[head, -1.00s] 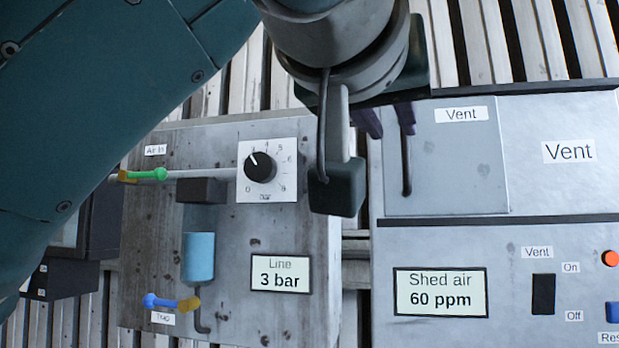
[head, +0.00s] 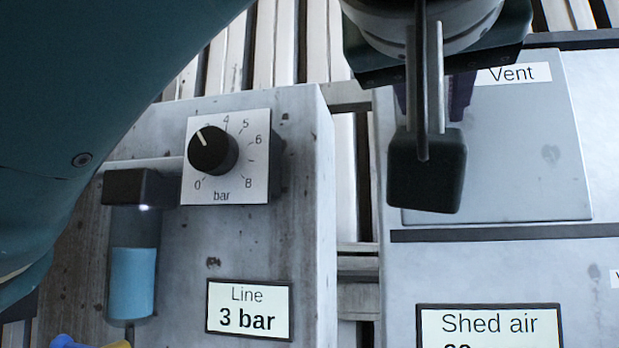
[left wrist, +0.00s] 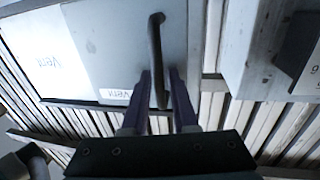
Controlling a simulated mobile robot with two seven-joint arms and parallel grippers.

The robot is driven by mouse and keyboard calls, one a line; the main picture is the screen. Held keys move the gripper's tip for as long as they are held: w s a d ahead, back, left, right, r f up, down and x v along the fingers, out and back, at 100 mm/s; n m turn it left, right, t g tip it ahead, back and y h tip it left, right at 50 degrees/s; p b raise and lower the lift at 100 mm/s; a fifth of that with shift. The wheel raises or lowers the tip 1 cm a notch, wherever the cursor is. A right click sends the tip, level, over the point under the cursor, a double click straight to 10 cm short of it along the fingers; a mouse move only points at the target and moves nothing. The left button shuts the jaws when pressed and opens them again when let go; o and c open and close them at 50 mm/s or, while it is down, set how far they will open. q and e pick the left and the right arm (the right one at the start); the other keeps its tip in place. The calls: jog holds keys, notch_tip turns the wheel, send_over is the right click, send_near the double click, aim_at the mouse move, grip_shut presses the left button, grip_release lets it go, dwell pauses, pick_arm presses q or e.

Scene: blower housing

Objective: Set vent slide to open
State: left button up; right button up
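The grey vent plate (head: 530,140) carries a "Vent" label and stands at the right in the head view; in the left wrist view it appears upside down (left wrist: 110,35). A long dark bar or slot (left wrist: 156,45) runs along this plate; I cannot tell which. In the head view it is hidden behind my wrist hardware. My left gripper (left wrist: 161,78) has its two purple fingers apart, one on each side of the dark bar's line. I cannot tell whether they touch anything. In the head view the left gripper (head: 430,98) is partly covered by a black block.
Left of the vent housing stands a grey panel (head: 290,235) with a black pressure knob (head: 213,150), a blue cylinder (head: 133,283) and a "Line 3 bar" display (head: 248,309). A "Shed air" display (head: 490,325) sits below the vent plate. A slatted gap separates the panels.

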pick_arm(q)
jog(key=shift+c, duration=0.4)
jog(key=shift+s, duration=0.1)
grip_shut()
dwell(0.9)
